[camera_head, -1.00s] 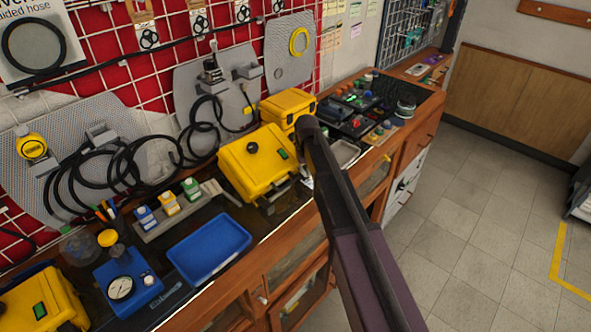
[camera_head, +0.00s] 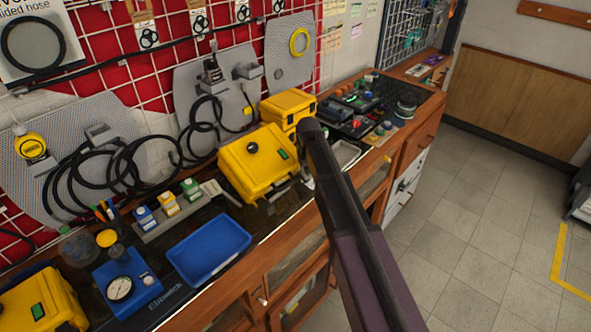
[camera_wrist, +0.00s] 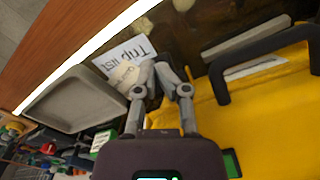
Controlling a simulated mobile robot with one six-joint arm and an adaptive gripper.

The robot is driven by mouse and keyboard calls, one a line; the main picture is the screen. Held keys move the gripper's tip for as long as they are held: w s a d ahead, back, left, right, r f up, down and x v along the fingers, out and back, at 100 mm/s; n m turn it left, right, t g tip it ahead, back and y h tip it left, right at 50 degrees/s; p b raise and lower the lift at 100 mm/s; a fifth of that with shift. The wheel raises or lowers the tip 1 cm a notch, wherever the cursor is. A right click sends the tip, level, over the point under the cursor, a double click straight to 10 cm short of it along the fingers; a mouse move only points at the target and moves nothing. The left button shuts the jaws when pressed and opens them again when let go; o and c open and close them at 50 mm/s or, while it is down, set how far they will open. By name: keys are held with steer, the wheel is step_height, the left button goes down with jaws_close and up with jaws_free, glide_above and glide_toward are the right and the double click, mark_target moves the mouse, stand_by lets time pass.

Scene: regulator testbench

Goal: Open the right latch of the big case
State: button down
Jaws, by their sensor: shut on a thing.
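The big yellow case (camera_head: 247,171) stands closed on the bench in the head view, with a dark handle on its front. In the wrist view its yellow face (camera_wrist: 270,110) fills the right side, with the black handle (camera_wrist: 265,62) at upper right. My gripper (camera_wrist: 160,70) is at the case's front right corner, where the right latch sits. Its grey fingers are close together and shut on the latch, which they mostly hide. In the head view my dark arm covers much of the gripper.
A grey tray (camera_wrist: 72,101) and a white printed card (camera_wrist: 125,58) lie close beside my gripper. A smaller yellow case (camera_head: 287,103) stands behind the big one. A blue tray (camera_head: 209,248) is at left.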

steer(key=shift+w+r, duration=0.15)
steer(key=shift+s+d+r+p, duration=0.5)
steer(key=shift+r+p, duration=0.25)
steer(key=shift+p, duration=0.25)
step_height(320, 180, up, 7)
steer(key=p, duration=0.7)
stand_by(0.6)
stand_by(0.3)
steer(key=s+d+m, duration=0.4)
steer(key=s+d, duration=1.4)
steer(key=s, duration=0.4)
steer(key=shift+d, duration=0.2)
